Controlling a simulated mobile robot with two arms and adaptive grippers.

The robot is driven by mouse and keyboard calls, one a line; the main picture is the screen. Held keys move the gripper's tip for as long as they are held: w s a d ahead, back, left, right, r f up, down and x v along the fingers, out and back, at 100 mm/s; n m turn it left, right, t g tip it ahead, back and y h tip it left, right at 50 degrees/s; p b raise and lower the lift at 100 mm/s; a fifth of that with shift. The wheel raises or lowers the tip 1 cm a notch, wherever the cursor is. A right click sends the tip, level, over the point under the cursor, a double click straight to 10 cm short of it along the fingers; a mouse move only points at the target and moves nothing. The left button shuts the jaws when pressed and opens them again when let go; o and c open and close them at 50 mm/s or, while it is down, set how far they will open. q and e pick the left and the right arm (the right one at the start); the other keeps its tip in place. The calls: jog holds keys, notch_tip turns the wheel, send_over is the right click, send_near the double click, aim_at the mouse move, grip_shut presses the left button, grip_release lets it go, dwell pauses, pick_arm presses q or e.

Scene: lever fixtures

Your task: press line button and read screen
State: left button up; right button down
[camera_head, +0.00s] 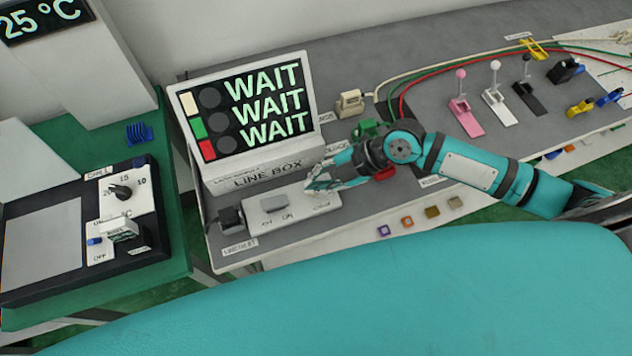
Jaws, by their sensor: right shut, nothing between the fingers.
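The line box (265,178) stands on the grey bench. Its screen (244,108) shows WAIT on three rows, beside white, green and red patches with dark round lamps. In front of it lies a pale switch panel (257,222) with a grey rocker switch (274,203) towards its left end. My right gripper (316,187) is shut and empty, with its fingertips over the right end of this panel. The fingers cover that spot, so a button there is hidden and I cannot tell whether they touch it. My left gripper is out of view.
Pink, white and black levers (495,92) stand at the right, with white, green and red cables behind. Red and green connectors (370,130) sit close to my right wrist. A chill unit (127,193) stands on the green table at left. Small coloured blocks lie along the front ledge.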

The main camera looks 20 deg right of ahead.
dwell(0.5)
jog(key=shift+r+p, duration=0.7)
jog(key=shift+r, duration=0.25)
notch_tip(320, 180, up, 5)
jog(key=p, duration=0.3)
jog(key=shift+p, duration=0.3)
dwell(0.5)
